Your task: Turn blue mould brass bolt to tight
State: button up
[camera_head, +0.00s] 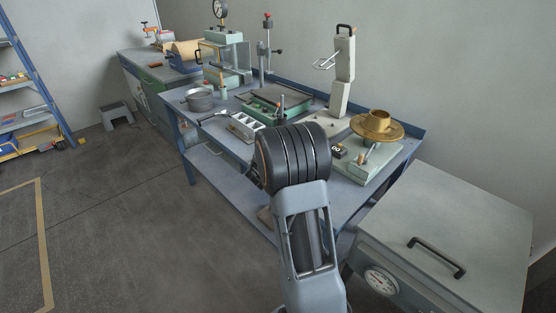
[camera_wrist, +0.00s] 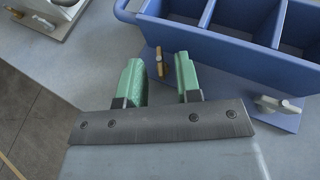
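The blue mould (camera_wrist: 225,38) with open compartments lies across the top right of the wrist view. Its brass bolt (camera_wrist: 158,61) stands up at the left of its near flange, with a flat upright head. A silver wing-headed bolt (camera_wrist: 276,104) is on the right of the same flange. My gripper (camera_wrist: 159,74) has its two green fingers apart, with nothing between the pads that I can see. The brass bolt shows in the gap just beyond the fingertips; whether they touch it I cannot tell. I cannot make out the blue mould in the head view, where my arm blocks part of the bench.
A pale compartmented mould (camera_head: 243,127) and a pot (camera_head: 200,99) are on the bench (camera_head: 213,145). A brass-topped flow table (camera_head: 377,126) stands at the right. A grey cabinet (camera_head: 450,220) is nearer. In the wrist view, part of another mould (camera_wrist: 50,12) shows upper left.

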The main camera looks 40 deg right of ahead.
jog(key=shift+w+d+f, duration=0.1)
jog(key=shift+d, duration=0.05)
jog(key=shift+c, duration=0.3)
grip_shut()
